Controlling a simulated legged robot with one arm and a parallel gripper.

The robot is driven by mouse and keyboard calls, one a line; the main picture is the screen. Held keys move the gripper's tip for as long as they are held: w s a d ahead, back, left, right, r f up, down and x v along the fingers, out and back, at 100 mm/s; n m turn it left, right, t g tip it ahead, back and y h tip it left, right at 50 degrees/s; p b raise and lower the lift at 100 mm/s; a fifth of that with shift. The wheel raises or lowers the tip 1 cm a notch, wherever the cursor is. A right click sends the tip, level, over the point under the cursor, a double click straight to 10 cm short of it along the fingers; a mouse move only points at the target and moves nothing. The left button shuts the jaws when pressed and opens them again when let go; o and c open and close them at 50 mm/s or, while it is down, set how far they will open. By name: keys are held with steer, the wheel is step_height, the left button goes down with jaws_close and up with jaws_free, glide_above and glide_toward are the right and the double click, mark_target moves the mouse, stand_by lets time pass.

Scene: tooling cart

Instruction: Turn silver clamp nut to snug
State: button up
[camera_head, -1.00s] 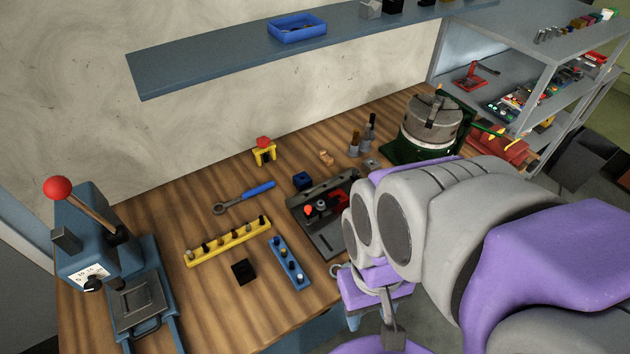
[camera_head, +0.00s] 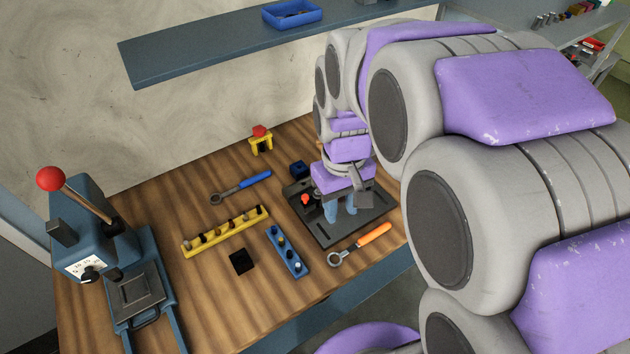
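The dark fixture plate (camera_head: 318,229) lies on the bench at the right, with a red-topped knob (camera_head: 305,199) on its left side. My gripper (camera_head: 341,212) points down over the middle of this plate, just right of the red knob. Its two blue fingers stand apart, with a gap and nothing visible held between them. I cannot tell whether the fingertips touch the fixture. I cannot make out the silver clamp nut clearly; my gripper and wrist cover part of the fixture.
An orange-handled wrench (camera_head: 362,242) lies at the plate's front edge and a blue-handled wrench (camera_head: 242,187) lies further left. A yellow rack (camera_head: 226,231), a blue rack (camera_head: 287,251) and a black block (camera_head: 241,262) are nearby. A lever press (camera_head: 118,262) stands left. A shelf (camera_head: 220,45) hangs above.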

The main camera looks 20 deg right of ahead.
steer(key=w+d+f+n+t, duration=0.1)
steer(key=w+f+n, duration=0.1)
steer(key=w, duration=0.9)
steer(key=w+d+f+n, duration=0.1)
steer(key=w+f, duration=0.2)
steer(key=w, duration=0.8)
steer(key=f+b, duration=0.1)
steer(key=f, duration=0.4)
steer(key=f+b, duration=0.1)
steer(key=f, duration=0.5)
steer(key=f+b, duration=0.1)
steer(key=f, duration=0.5)
steer(key=shift+s+a+f, duration=0.1)
steer(key=shift+s, duration=0.2)
jaws_close()
